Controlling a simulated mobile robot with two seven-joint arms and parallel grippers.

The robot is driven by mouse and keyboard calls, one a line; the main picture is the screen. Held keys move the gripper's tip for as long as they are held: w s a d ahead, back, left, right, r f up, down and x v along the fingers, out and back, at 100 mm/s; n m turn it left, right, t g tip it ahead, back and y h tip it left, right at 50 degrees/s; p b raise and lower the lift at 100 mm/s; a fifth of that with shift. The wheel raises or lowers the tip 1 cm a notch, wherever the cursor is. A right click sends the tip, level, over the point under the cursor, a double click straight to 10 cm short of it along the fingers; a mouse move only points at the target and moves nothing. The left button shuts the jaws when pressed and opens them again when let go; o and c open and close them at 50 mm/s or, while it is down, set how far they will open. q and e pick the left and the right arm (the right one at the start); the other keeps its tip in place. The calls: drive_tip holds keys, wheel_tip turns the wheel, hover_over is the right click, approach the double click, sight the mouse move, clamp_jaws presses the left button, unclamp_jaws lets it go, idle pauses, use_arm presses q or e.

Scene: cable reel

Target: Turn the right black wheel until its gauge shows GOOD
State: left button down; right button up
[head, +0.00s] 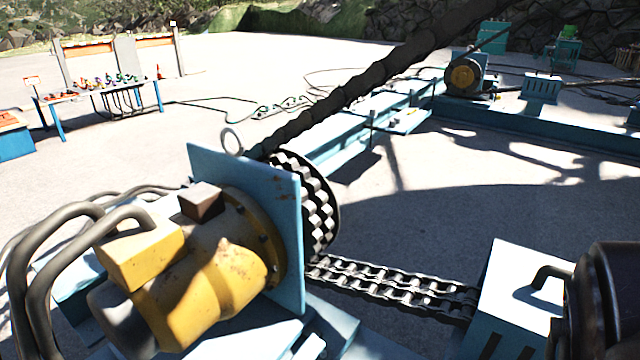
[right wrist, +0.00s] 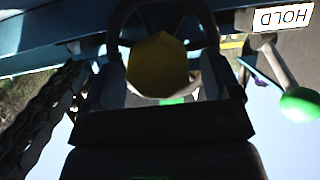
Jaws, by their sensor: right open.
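In the right wrist view, my right gripper (right wrist: 162,76) is open, with one dark finger on each side of a yellow, roughly round piece. A dark curved rim, probably the black wheel (right wrist: 124,14), shows behind and above the fingers. The yellow piece (right wrist: 157,62) looks like its hub and lies between the fingers. I cannot tell whether the fingers touch it. No gauge reading GOOD is visible in either view. My left gripper is in neither view, and the head view shows neither gripper.
A white HOLD label (right wrist: 283,18) appears upside down near a lever with a green knob (right wrist: 300,105). A chain (right wrist: 40,115) runs along the left. The head view shows a yellow motor (head: 215,275), a blue plate (head: 290,215) and a heavy chain (head: 390,285).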

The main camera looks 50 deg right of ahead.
drive_tip(key=shift+w+f, duration=0.2)
drive_tip(key=shift+w, duration=0.35)
drive_tip(key=c, duration=1.3)
drive_tip(key=shift+s, duration=0.1)
